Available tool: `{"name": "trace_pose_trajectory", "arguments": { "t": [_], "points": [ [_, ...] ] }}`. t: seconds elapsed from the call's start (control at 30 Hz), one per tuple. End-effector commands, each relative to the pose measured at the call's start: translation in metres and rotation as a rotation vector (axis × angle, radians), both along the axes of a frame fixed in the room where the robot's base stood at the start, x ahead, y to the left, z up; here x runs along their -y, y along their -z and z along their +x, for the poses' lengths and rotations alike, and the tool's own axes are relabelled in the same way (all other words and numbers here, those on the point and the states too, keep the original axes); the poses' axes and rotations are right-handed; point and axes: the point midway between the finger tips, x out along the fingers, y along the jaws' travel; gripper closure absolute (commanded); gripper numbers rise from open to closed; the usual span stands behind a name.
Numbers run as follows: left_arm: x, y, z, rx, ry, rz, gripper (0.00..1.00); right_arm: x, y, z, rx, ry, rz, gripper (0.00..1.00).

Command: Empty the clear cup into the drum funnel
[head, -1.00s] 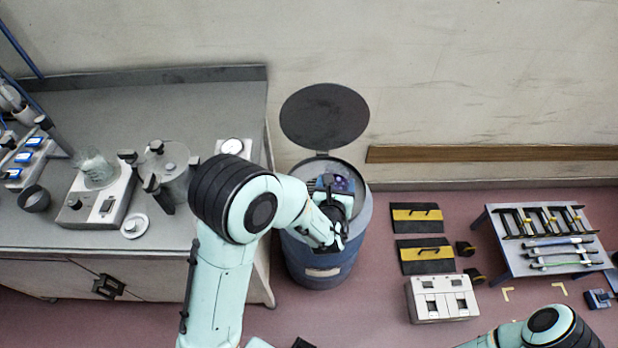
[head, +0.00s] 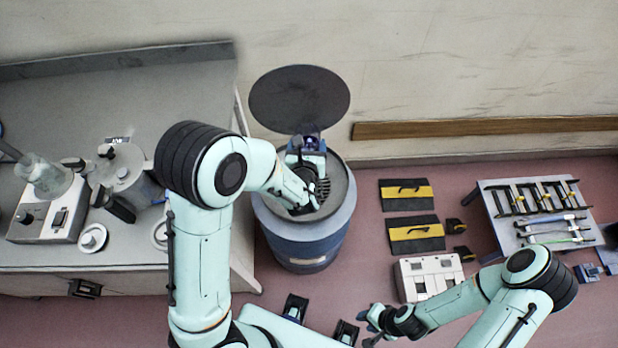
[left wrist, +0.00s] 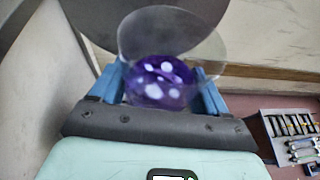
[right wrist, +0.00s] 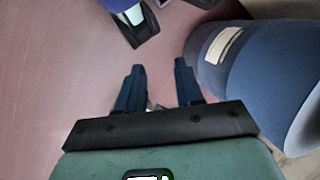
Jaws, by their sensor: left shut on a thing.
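The clear cup (left wrist: 172,38) with purple contents (left wrist: 160,83) is between the blue fingers of my left gripper (left wrist: 162,75), which is shut on it. In the head view the cup (head: 308,143) and my left gripper (head: 306,152) are over the back part of the blue drum (head: 300,238). The contents are inside the cup; its exact tilt is unclear. The drum's grey funnel top (head: 338,190) shows a dark grate (head: 323,187), partly hidden by my left arm. My right gripper (right wrist: 159,68) is open and empty, low in front of the drum.
The drum's round dark lid (head: 299,98) stands open behind it, close to the cup. A bench (head: 150,85) with a beaker (head: 42,175) and a metal pot (head: 122,172) is at the left. Yellow-striped black plates (head: 406,196) and a tool table (head: 495,205) are at the right.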

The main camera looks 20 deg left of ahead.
Motion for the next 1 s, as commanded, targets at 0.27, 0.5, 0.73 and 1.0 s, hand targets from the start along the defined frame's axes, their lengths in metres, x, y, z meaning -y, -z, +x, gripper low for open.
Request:
{"name": "trace_pose_trajectory", "arguments": {
  "t": [0.27,0.5,0.73,1.0],
  "points": [
    [-0.062,0.076,-0.030,-0.006,-0.076,0.002,0.59,0.001,0.063,-0.010,0.016,0.008,-0.006,0.64],
    [-0.106,0.121,-0.051,-0.001,-0.131,0.001,0.59,0.000,0.101,-0.007,0.037,0.014,-0.009,0.64],
    [-0.129,0.143,-0.062,0.002,-0.160,0.001,0.59,0.001,0.120,-0.004,0.050,0.017,-0.012,0.64],
    [-0.132,0.144,-0.064,0.003,-0.163,0.000,0.59,0.001,0.121,-0.003,0.052,0.018,-0.013,0.64]
  ]
}}
